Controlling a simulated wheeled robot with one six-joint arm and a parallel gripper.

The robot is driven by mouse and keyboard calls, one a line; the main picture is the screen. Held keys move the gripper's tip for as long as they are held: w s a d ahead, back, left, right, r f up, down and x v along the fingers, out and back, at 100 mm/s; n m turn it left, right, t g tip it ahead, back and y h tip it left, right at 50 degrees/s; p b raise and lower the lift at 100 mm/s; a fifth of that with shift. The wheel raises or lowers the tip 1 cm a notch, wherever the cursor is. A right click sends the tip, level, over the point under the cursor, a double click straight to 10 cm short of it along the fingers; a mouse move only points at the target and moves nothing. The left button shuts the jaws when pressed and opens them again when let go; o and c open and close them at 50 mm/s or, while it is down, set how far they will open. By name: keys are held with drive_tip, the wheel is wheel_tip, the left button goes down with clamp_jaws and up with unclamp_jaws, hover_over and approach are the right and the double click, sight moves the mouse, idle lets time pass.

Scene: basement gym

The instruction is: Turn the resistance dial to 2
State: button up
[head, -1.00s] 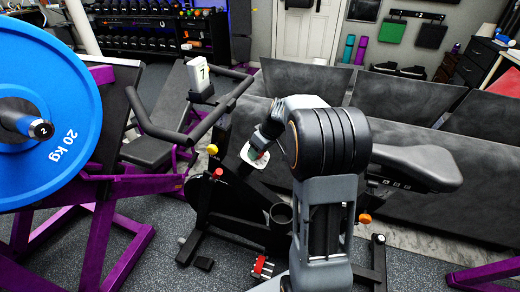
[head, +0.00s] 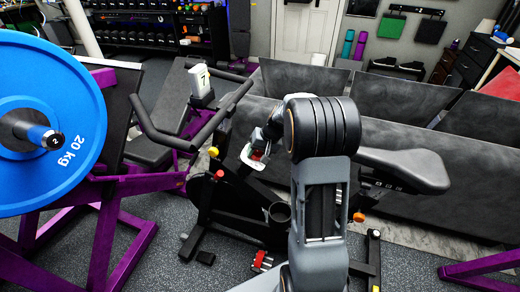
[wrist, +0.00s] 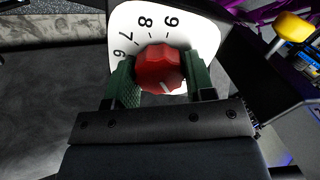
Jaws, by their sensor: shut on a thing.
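The resistance dial (wrist: 160,68) is a red faceted knob on a white plate (wrist: 190,32) printed with black numbers. In the wrist view 6, 7, 8 and 9 show around its left and upper side. The knob's white mark points down in that view, away from these numbers. The plate's lower part is hidden by the knob and gripper. My gripper (wrist: 161,74) is shut on the knob, with one green finger pad on each side. In the head view the dial (head: 257,155) shows small on the exercise bike (head: 232,195), with my gripper (head: 259,151) at it.
The bike's handlebar (head: 185,135) and a white display (head: 200,78) reading 7 are left of my arm; its saddle (head: 405,170) is at right. A purple rack with a blue 20 kg plate (head: 75,110) stands left. Dark panels (head: 395,110) stand behind.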

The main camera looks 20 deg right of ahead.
drive_tip(key=shift+r+m, duration=0.1)
drive_tip(key=shift+m, duration=0.5)
drive_tip(key=shift+m+p, duration=0.3)
drive_tip(key=shift+p, duration=0.05)
drive_tip(key=o, duration=0.9)
drive_tip(key=p+v, duration=0.2)
drive_tip(key=v, duration=1.1)
drive_tip(key=shift+d+r, duration=0.25)
drive_tip(key=shift+s, duration=0.15)
